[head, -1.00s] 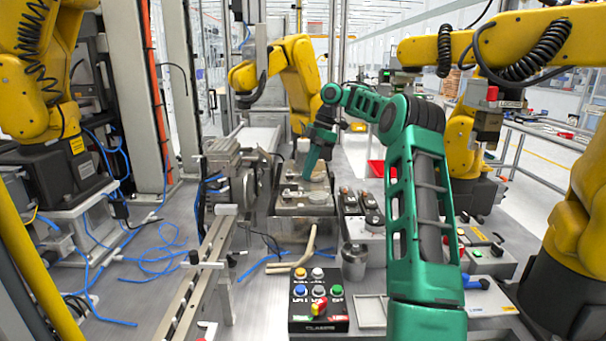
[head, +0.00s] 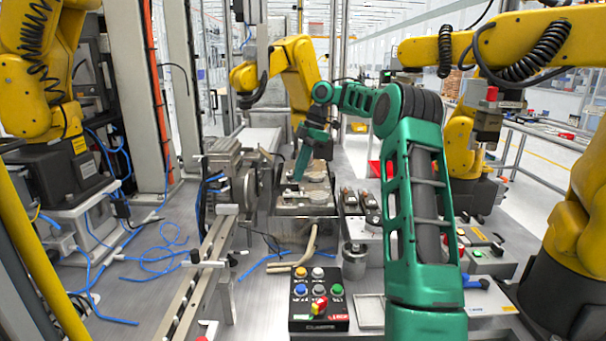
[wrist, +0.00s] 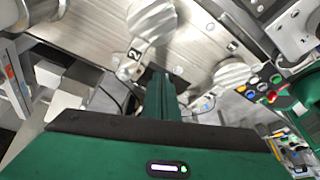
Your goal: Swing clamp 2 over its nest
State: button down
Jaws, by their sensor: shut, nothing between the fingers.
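In the wrist view my gripper (wrist: 163,88) has its green fingers shut and empty, pointing at the metal fixture plate (wrist: 85,30). A small tag marked 2 (wrist: 134,54) sits just left of and beyond the fingertips, by a small pale clamp part (wrist: 125,72). A round silver disc (wrist: 152,18) lies beyond the tag, and another disc (wrist: 232,73) is to the right. I cannot tell whether the fingers touch the clamp or whether it lies over its nest. In the head view my gripper (head: 297,178) points down at the fixture (head: 300,209).
A button box (head: 319,300) stands in front, with a metal canister (head: 355,262) behind its right side. A rail (head: 205,270) and vise-like unit (head: 225,170) stand left of the fixture. Yellow robot arms stand around. Blue hoses (head: 155,265) lie on the table.

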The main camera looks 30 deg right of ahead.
jog(key=v, duration=0.9)
jog(key=shift+w+d+r, duration=0.2)
jog(key=shift+w+r, duration=0.05)
jog(key=shift+w, duration=0.3)
jog(key=s+a+f+m+g+h, duration=0.1)
jog(key=s+a+m, duration=0.35)
jog(key=a, duration=0.25)
jog(key=s+a+f+m+g+h, duration=0.1)
jog(key=s+a+f+m, duration=0.15)
jog(key=s+a, duration=0.45)
jog(key=s+f+m, duration=0.4)
jog(key=s+m, duration=0.1)
jog(key=s, duration=0.6)
jog(key=s+f+m+t+h, duration=0.1)
jog(key=s+f+m, duration=0.4)
jog(key=s, duration=0.7)
jog(key=s+f+m, duration=0.5)
jog(key=s, duration=0.7)
jog(key=shift+d+h, duration=0.2)
jog(key=shift+h, duration=0.2)
